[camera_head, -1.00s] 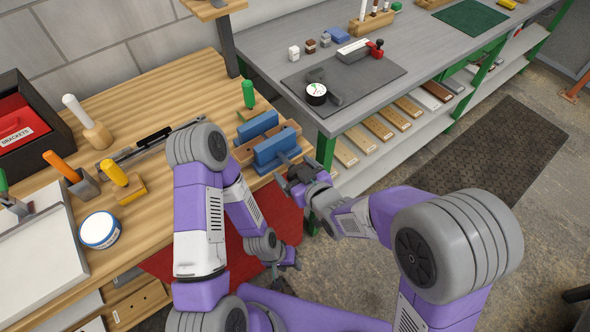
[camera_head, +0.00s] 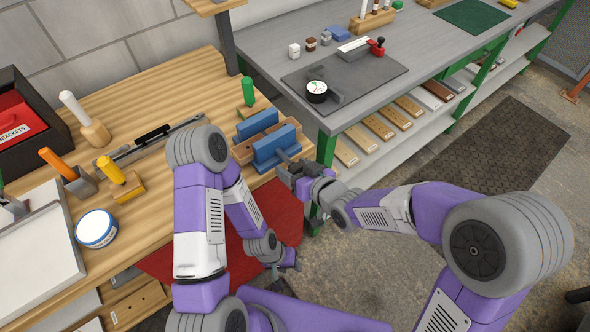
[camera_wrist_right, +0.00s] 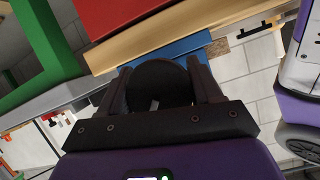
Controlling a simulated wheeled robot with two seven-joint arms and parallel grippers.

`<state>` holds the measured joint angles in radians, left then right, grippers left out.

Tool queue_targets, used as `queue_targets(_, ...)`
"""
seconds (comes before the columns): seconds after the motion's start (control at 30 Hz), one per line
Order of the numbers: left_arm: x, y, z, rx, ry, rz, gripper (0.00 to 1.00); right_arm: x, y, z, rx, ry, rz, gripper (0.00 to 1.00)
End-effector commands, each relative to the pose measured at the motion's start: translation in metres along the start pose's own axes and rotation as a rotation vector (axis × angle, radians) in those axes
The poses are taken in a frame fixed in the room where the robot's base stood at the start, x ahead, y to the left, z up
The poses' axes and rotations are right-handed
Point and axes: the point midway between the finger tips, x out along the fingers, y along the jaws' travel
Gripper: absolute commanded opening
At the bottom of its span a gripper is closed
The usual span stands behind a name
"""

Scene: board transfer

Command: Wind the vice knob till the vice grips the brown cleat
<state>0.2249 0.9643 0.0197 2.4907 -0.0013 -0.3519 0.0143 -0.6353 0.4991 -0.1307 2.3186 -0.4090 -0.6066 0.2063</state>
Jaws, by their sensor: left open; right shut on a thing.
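The vice has two blue jaws, a rear one (camera_head: 257,124) and a front one (camera_head: 276,147), at the right edge of the wooden bench. The brown cleat (camera_head: 243,152) lies between them, partly hidden by the front jaw. Whether the jaws touch it, I cannot tell. My right gripper (camera_head: 291,172) is at the vice's front side, at the bench edge. In the right wrist view its fingers are shut on the dark round vice knob (camera_wrist_right: 160,84), with blue vice behind it. My left gripper (camera_head: 289,264) is open and empty, low in front of the bench, above the floor.
A green-handled tool (camera_head: 248,92) stands just behind the vice. A grey metal bench (camera_head: 300,50) with a dark mat and gauge (camera_head: 317,91) lies to the right. A white-lidded tin (camera_head: 96,228) and several handled tools stand on the wooden bench at left.

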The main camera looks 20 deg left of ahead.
Motion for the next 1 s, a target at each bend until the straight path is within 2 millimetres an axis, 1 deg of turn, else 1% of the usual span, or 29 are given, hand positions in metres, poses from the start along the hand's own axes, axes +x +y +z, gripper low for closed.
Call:
queue_targets(0.03, 0.000, 0.000, 0.000, 0.000, 0.000, 0.000, 0.43, 0.000, 0.003, 0.000, 0.041, -0.002, -0.010, 0.34)
queue_targets(0.2, -0.005, 0.002, 0.000, 0.000, 0.000, 0.000, 0.43, -0.001, 0.002, -0.001, 0.165, -0.017, -0.063, 0.34)
queue_targets(0.5, -0.019, 0.007, 0.001, 0.000, 0.000, 0.000, 0.43, -0.001, -0.001, -0.001, 0.326, -0.035, -0.133, 0.34)
queue_targets(0.7, -0.024, 0.009, 0.001, 0.000, 0.000, 0.000, 0.43, -0.001, -0.001, -0.001, 0.377, -0.040, -0.156, 0.34)
queue_targets(1.0, -0.024, 0.009, 0.001, 0.000, 0.000, 0.000, 0.43, 0.000, -0.002, 0.000, 0.394, -0.041, -0.165, 0.34)
